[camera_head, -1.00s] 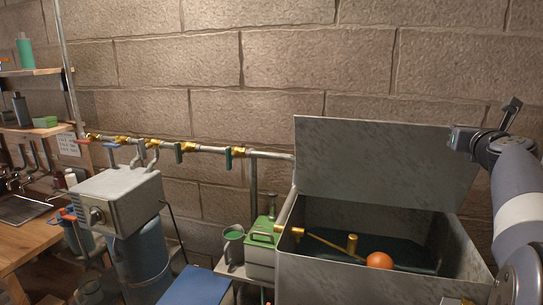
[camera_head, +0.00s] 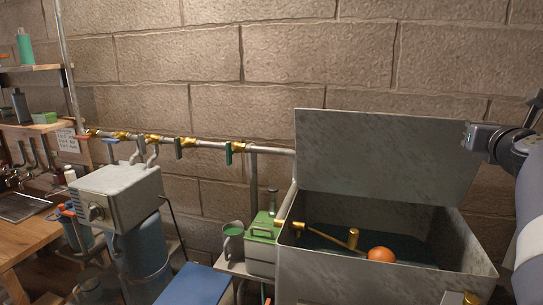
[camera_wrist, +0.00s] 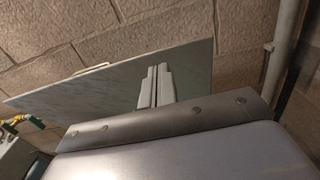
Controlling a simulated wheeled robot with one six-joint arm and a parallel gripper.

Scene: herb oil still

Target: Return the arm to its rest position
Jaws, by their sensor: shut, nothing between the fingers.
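My arm (camera_head: 528,190) stands at the right edge of the head view, beside the open tank and partly cut off by the frame. My gripper shows in the wrist view (camera_wrist: 156,76) as two pale fingers side by side, closed together with nothing between them. Behind them is a flat grey panel that looks like the tank's raised lid.
A grey metal tank (camera_head: 345,278) with its lid (camera_head: 385,155) raised holds an orange float ball (camera_head: 381,255) on a brass rod. A green box (camera_head: 262,236), a jug (camera_head: 233,243) and a grey machine (camera_head: 117,190) stand left. Pipes with valves (camera_head: 205,145) run along the block wall.

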